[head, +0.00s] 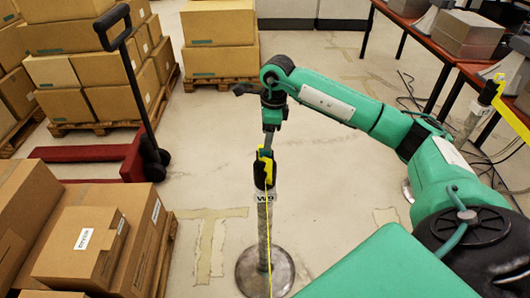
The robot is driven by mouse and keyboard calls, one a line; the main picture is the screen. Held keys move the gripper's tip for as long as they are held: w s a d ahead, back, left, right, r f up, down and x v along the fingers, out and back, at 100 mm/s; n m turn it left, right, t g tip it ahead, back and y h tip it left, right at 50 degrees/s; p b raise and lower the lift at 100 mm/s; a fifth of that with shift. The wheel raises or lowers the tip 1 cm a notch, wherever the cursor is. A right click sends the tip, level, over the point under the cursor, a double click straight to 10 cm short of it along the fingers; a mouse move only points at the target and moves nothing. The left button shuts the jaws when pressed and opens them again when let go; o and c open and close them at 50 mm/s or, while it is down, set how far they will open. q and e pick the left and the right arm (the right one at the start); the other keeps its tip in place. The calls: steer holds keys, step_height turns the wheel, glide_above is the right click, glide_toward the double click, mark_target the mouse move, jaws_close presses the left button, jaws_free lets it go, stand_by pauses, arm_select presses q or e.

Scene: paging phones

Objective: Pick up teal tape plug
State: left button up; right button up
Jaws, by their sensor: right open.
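A stanchion post labelled W9 (264,225) stands upright on a round metal base, with a black head (259,176) on top. A small teal piece (261,152), probably the teal tape plug, shows at the top of the head beside a yellow part. A thin yellow tape (269,250) runs from the head down to the bottom edge of the picture. My right gripper (268,144) points down just above the head, open, at the teal and yellow parts. Whether its fingers touch or surround the teal piece is too small to tell. My left gripper is out of view.
A second stanchion (488,92) with yellow tape stands at the right, near red-edged tables (440,50) and loose cables. Cardboard boxes (83,247) are stacked at the lower left. A red pallet truck (90,153) and palletised boxes stand behind. Floor beside the W9 post is clear.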

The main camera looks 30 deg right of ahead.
mark_target(262, 152)
steer(key=f, duration=0.1)
steer(key=f+p, duration=0.1)
steer(key=f, duration=0.1)
steer(key=f+p, duration=0.1)
steer(key=shift+a+f, duration=0.35)
steer(key=shift+a, duration=0.05)
steer(key=shift+f, duration=0.25)
steer(key=c, duration=1.1)
